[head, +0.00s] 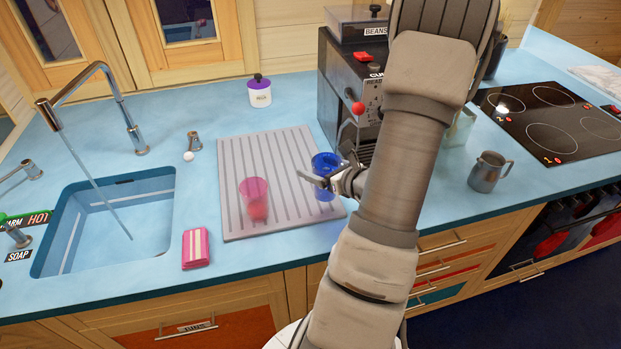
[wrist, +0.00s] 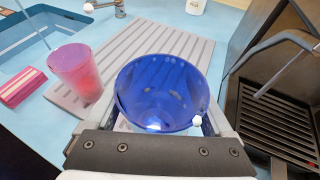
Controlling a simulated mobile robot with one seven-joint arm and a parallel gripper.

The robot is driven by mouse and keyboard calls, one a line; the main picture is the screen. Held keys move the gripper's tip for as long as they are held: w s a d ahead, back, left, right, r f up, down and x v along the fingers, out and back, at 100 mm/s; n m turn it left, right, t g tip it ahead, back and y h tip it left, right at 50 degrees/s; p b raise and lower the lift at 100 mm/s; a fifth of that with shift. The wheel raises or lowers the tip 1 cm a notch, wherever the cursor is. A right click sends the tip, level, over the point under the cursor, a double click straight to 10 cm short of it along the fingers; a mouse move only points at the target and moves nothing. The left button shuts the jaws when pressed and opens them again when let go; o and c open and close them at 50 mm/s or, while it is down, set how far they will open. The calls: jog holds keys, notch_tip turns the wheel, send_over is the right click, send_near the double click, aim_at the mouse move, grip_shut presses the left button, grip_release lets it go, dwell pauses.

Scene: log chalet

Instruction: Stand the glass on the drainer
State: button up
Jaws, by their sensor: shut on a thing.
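A blue see-through glass (head: 323,162) is upright over the right part of the grey ribbed drainer (head: 275,150) in the head view. My gripper (head: 325,181) is shut on it, with a finger on either side. In the wrist view the open mouth of the blue glass (wrist: 165,80) faces the camera between my gripper's fingers (wrist: 160,124). I cannot tell whether its base touches the drainer (wrist: 130,48). A pink glass (head: 254,192) stands upright on the drainer, left of the blue one, and also shows in the wrist view (wrist: 77,70).
A coffee machine (head: 345,85) stands right behind the blue glass. A lidded white pot (head: 260,94) is behind the drainer. A metal jug (head: 487,172) and hob (head: 550,120) are at right.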

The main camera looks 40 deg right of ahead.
jog(key=shift+w+d+f, duration=0.15)
jog(key=shift+w+f, duration=0.55)
jog(key=shift+f, duration=0.35)
jog(key=shift+w+d+f, duration=0.2)
jog(key=shift+w+f, duration=0.45)
jog(key=shift+f, duration=0.45)
jog(key=shift+w+d+f, duration=0.15)
jog(key=shift+w+f, duration=0.55)
jog(key=shift+f, duration=0.35)
jog(key=shift+f, duration=0.1)
jog(key=shift+f, duration=0.1)
jog(key=o, duration=1.4)
jog(key=shift+o, duration=0.2)
jog(key=shift+r, duration=0.25)
jog(key=v, duration=1.2)
